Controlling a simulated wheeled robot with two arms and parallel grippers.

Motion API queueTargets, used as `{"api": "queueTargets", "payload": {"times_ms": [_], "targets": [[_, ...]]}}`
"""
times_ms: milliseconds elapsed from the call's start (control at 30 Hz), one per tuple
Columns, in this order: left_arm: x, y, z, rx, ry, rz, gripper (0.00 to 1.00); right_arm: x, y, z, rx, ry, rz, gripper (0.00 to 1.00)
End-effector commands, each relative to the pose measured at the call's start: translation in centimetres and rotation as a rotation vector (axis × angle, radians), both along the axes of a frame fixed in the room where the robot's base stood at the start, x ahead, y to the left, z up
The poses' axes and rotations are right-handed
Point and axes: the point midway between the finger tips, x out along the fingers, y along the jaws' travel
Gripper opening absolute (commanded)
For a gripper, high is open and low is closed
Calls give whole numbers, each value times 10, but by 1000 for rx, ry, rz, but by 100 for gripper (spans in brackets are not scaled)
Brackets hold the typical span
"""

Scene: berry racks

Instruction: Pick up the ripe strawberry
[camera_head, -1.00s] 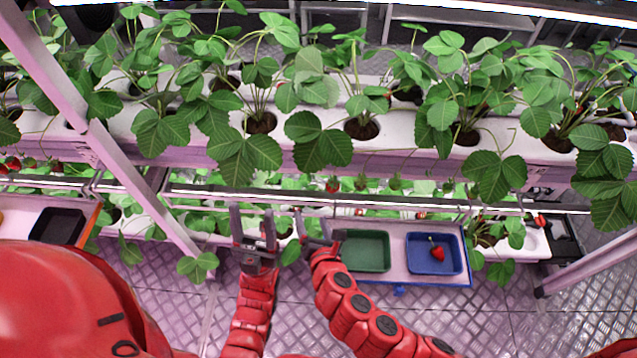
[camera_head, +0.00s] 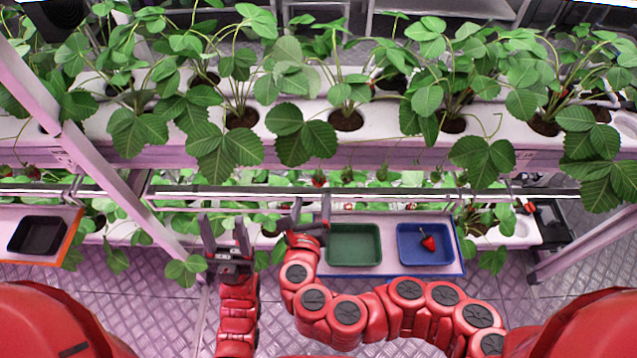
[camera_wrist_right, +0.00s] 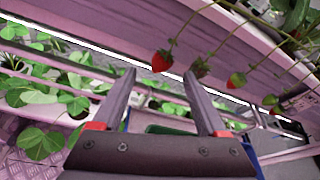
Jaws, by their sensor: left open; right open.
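A ripe red strawberry (camera_wrist_right: 161,60) hangs on its stem in the right wrist view, beyond and above the tips of my right gripper (camera_wrist_right: 168,85), which is open and empty. In the head view this red berry (camera_head: 318,179) hangs just below the upper white trough. My right gripper (camera_head: 311,208) is below it there, apart from it. Less ripe, greenish and partly red berries (camera_wrist_right: 236,80) hang to its right in the wrist view. My left gripper (camera_head: 225,235) is open and empty, to the left of the right one. Another red strawberry (camera_head: 428,240) lies in the blue tray (camera_head: 403,258).
An empty green tray (camera_head: 352,228) stands beside the blue one on a white shelf (camera_head: 388,269). A black tray (camera_head: 39,231) is at the far left. The planted trough (camera_head: 375,151) runs above, and a slanted post (camera_head: 110,165) stands left of my grippers.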

Motion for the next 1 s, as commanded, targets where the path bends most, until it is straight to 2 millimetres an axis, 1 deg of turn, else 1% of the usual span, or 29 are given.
{"api": "queueTargets", "payload": {"times_ms": [33, 300, 433, 633, 733, 900, 1000], "targets": [[0, 0, 8, 0, -1, 0, 57, 8, -2, 1, -2, 3, -5, 76], [0, 0, 20, 0, -1, 0, 57, 50, -6, -12, -1, 3, -3, 76], [0, 0, 22, 0, -1, 0, 57, 60, -6, -15, 1, 1, 0, 76], [0, 0, 24, 0, -1, 0, 57, 66, -7, -18, 1, 2, 3, 76], [0, 0, 29, 0, -1, 0, 57, 72, -9, -19, 2, 3, 2, 76], [0, 0, 40, 0, -1, 0, 57, 90, -16, -25, -1, 3, -2, 76], [0, 0, 42, 0, -1, 0, 57, 102, -18, -30, 0, 3, -1, 76]]}}
